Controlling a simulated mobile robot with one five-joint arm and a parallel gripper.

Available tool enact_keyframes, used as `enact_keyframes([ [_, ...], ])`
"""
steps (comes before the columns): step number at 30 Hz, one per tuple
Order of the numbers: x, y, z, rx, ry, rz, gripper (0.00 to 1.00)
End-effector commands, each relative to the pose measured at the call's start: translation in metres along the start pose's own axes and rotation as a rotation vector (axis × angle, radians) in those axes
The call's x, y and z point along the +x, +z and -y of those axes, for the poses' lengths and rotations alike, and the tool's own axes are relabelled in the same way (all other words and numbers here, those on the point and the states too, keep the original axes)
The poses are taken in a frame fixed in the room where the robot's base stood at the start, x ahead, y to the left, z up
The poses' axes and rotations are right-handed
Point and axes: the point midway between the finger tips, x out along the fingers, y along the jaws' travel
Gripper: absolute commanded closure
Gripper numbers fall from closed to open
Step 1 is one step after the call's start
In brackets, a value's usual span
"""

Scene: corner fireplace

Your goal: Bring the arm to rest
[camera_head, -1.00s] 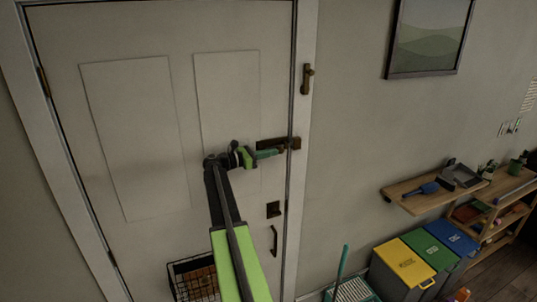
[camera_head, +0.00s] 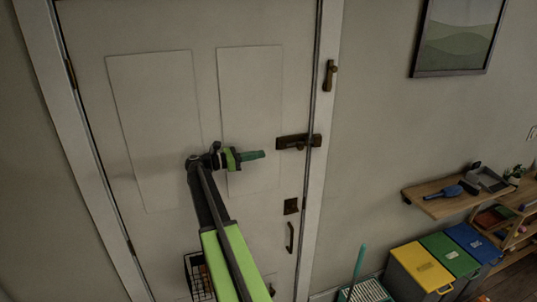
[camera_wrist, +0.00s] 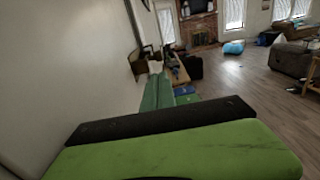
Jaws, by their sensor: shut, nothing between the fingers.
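My arm reaches up in front of a white panelled door (camera_head: 150,230) in the head view. My gripper (camera_head: 262,154) points right, with its green fingers shut and empty. It is left of a dark bolt latch (camera_head: 298,141) at the door's right edge, with a gap in the picture between them. In the wrist view the green gripper fingers (camera_wrist: 157,92) point away along the wall, toward the room. The fingertips are small there.
A wooden shelf (camera_head: 440,206) with a blue brush stands right of the door, above yellow, green and blue bins (camera_head: 420,268). A wire basket (camera_head: 200,278) hangs low on the door. The wrist view shows open wooden floor (camera_wrist: 245,85) and a grey sofa (camera_wrist: 275,62).

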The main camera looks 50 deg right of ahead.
Motion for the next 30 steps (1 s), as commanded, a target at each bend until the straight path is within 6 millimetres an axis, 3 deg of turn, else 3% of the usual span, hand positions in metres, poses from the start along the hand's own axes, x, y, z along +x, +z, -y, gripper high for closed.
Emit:
enact_keyframes([
  [16,-0.002,0.0,0.0,0.0,0.0,0.0,1.0],
  [19,-0.009,-0.013,0.004,0.021,0.009,-0.024,1.0],
  [23,-0.043,-0.071,0.02,0.137,0.049,-0.159,1.0],
  [30,-0.166,-0.232,0.081,0.468,0.042,-0.619,1.0],
])
